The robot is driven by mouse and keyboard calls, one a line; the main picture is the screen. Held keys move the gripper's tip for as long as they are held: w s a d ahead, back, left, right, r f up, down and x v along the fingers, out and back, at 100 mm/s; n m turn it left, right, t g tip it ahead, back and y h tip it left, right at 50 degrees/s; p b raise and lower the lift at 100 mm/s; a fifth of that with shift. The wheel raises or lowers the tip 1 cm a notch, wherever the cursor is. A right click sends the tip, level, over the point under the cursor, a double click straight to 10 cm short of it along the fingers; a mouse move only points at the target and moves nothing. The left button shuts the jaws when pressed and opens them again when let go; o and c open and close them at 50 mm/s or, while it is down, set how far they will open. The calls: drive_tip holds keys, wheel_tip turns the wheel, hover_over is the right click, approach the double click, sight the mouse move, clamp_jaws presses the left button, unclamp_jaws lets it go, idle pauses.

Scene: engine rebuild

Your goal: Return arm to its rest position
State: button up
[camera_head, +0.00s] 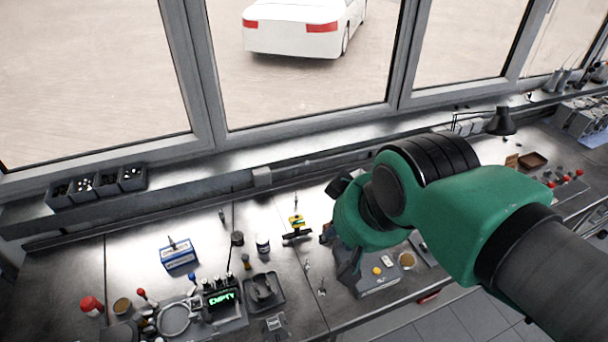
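My green and black arm (455,220) reaches in from the lower right and bends over the workbench (60,270). Its end points down and away from me.
A blue box (179,254), a yellow-topped tool (296,222), a black tray (263,291) and a lit "EMPTY" display (222,299) crowd the bench. Small bins (98,184) stand on the sill. Windows (300,60) rise behind. Floor (470,320) shows at the lower right.

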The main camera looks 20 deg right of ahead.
wheel_tip(320, 180, down, 18)
drive_tip(key=b, duration=1.7)
drive_tip(key=shift+r, duration=0.25)
